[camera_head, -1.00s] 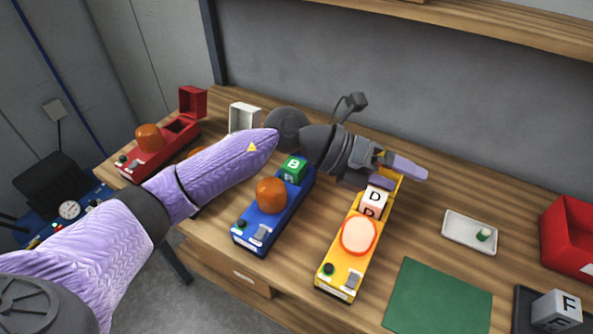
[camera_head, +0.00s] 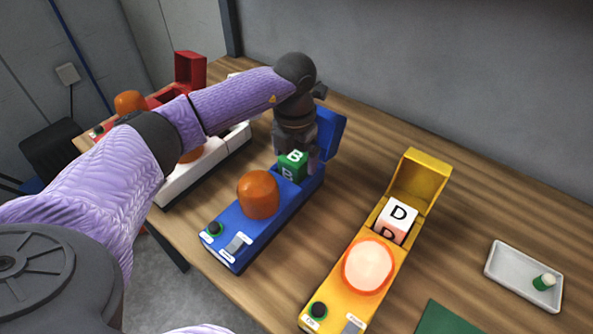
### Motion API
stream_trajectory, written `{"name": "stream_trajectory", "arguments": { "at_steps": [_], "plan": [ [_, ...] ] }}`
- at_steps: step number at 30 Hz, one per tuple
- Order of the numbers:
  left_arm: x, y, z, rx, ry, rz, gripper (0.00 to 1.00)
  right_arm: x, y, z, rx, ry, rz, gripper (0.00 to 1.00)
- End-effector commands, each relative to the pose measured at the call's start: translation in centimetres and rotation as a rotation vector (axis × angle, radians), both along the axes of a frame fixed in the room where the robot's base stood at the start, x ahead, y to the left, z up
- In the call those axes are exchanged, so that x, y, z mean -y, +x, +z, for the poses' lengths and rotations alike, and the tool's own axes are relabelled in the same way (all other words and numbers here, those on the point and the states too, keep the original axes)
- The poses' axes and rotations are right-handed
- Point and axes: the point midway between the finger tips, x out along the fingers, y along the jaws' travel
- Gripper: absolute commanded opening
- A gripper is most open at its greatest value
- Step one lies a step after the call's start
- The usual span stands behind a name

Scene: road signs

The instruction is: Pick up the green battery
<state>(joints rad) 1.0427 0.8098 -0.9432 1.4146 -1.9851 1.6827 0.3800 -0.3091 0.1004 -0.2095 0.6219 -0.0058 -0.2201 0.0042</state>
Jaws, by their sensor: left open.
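The green battery (camera_head: 291,167) is a cube marked with a white B. It sits in the open compartment at the far end of the blue sign box (camera_head: 226,246), behind that box's orange lamp (camera_head: 258,194). My left gripper (camera_head: 298,160) points down right over the green battery, with its fingers at or around the cube's upper part. It is open, and whether it touches the cube I cannot tell. The blue lid stands raised behind the gripper and is partly hidden by it. My right gripper is not in view.
A yellow box (camera_head: 332,293) with a lit lamp and a white D cube (camera_head: 394,220) stands to the right. A white box (camera_head: 187,186) and a red box (camera_head: 190,72) are at the left, partly behind my arm. A white tray (camera_head: 505,277) lies far right.

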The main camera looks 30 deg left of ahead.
Motion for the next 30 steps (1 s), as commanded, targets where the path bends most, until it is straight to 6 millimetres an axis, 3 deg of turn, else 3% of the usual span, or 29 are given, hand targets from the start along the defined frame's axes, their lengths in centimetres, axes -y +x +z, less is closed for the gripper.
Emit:
{"name": "stream_trajectory", "arguments": {
  "at_steps": [3,9,23,30],
  "plan": [
    [0.04,0.0,-1.37,-0.001,-0.001,-0.001,1.0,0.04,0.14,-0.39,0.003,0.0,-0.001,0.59],
    [0.03,0.02,-1.33,0.001,-0.001,-0.002,1.0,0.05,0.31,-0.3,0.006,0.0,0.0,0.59],
    [0.02,0.03,-1.3,0.001,-0.001,-0.001,0.03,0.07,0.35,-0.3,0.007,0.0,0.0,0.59],
    [0.02,0.06,-1.25,0.003,-0.001,-0.001,0.0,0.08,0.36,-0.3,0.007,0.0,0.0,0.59]
  ]
}}
